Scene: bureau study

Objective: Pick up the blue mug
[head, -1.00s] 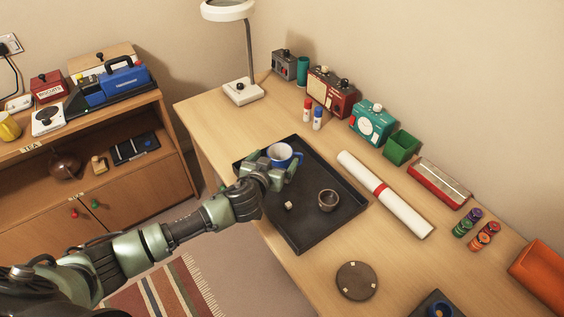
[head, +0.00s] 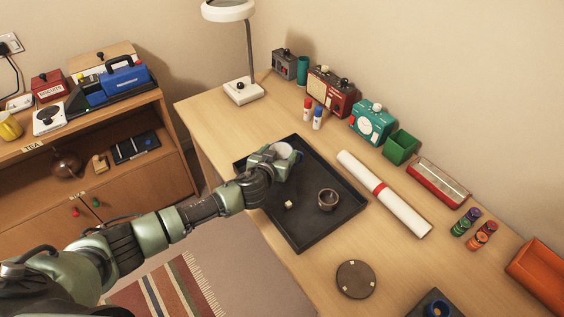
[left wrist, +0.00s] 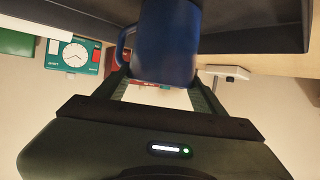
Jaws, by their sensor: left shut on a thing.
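The blue mug (head: 298,156) is over the back-left part of the black tray (head: 318,232) in the head view, mostly hidden by my left gripper (head: 284,158). Its pale inside shows at the top. In the left wrist view the mug (left wrist: 166,42) fills the upper middle, with its handle to the left. My left gripper (left wrist: 160,84) is shut on the mug, one finger at each side. I cannot tell whether the mug touches the tray. My right gripper is not in view.
A small dark bowl (head: 327,200) and a small cream cube (head: 288,204) are in the tray. A rolled white paper (head: 384,193) lies right of it. A desk lamp (head: 243,90) stands behind. A round dark coaster (head: 356,280) lies in front.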

